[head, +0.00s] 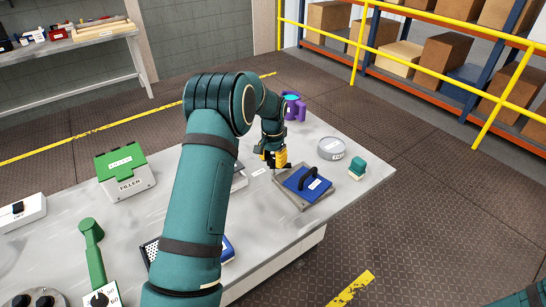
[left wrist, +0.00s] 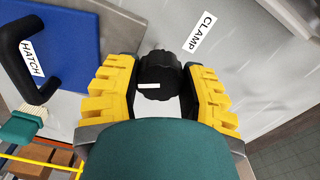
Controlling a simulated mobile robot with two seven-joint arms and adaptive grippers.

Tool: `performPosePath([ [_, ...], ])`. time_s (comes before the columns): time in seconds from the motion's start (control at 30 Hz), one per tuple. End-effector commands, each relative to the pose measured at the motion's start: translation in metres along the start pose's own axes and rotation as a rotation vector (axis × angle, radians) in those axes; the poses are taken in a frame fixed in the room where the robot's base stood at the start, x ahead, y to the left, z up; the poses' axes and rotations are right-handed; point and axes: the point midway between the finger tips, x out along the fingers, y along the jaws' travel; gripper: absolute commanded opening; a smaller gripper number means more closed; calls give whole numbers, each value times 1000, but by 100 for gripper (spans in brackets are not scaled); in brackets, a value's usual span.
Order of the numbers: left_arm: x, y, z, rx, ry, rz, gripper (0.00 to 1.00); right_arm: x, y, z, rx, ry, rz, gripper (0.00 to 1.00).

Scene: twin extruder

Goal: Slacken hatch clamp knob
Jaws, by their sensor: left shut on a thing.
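The black ribbed clamp knob (left wrist: 157,72) sits between the yellow fingers of my left gripper (left wrist: 158,88) in the left wrist view. It has a short white mark on its face. The gripper is shut on it, fingers on both sides. A white CLAMP label (left wrist: 200,33) is beside it. The blue hatch (left wrist: 55,45) with its black handle lies to the left. In the head view my left gripper (head: 274,160) is down at the table beside the blue hatch (head: 303,186); the knob is mostly hidden there. My right gripper is out of view.
A round grey tin (head: 331,149) and a green-topped brush-like block (head: 357,168) stand right of the hatch. A purple part (head: 293,107) is behind. A green-lidded filler box (head: 125,172) and a green lever (head: 94,255) are at the left.

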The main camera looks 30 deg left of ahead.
Motion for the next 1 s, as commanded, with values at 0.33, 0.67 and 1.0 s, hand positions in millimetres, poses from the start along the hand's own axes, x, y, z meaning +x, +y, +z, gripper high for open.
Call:
performPosePath([
  [0.33,2,0,4,-262,-12,-1,7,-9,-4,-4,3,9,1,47],
  [0.67,2,1,4,-501,-14,-2,7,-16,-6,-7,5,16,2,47],
  [1.0,3,2,4,-718,-15,-3,7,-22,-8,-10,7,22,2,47],
])
